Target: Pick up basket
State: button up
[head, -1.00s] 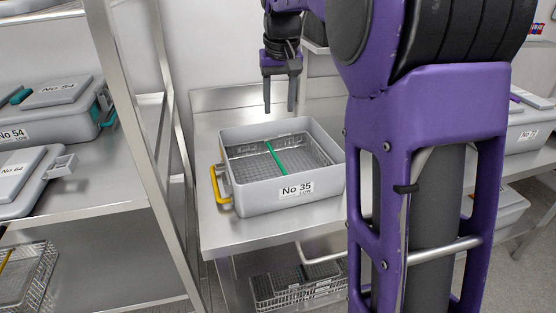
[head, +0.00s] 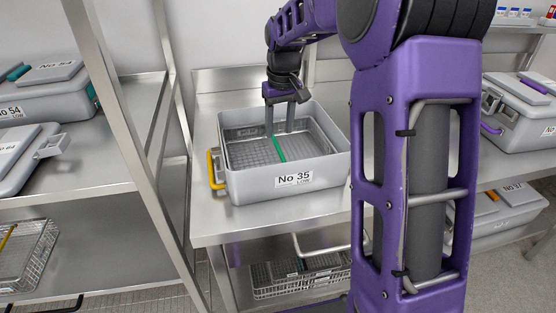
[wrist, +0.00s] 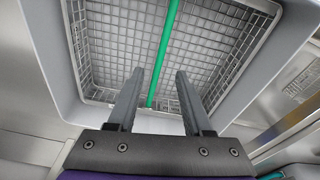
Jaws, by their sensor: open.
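A wire mesh basket (head: 244,151) sits inside a grey open bin (head: 262,186) labelled No 35 on the steel table. A green bar (head: 279,150) crosses the basket and also shows in the wrist view (wrist: 163,50). My gripper (head: 279,134) is open and empty, pointing down over the bin. In the wrist view my gripper's fingers (wrist: 158,97) are spread below the end of the green bar, with the mesh basket (wrist: 115,40) behind them.
The steel table (head: 225,220) has bare space in front of the bin. A yellow handle (head: 213,170) hangs on the bin's left side. A steel rack post (head: 122,125) stands at left, with lidded bins beside it. More wire baskets (head: 300,277) lie on the lower shelf.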

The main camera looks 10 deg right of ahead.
aim_at(278, 146)
jog(key=f, duration=0.2)
jog(key=f+b, duration=0.1)
jog(key=f, duration=0.2)
jog(key=w+f, duration=0.1)
jog(key=f, duration=0.2)
grip_shut()
jog(key=shift+w+r, duration=0.1)
dwell(1.3)
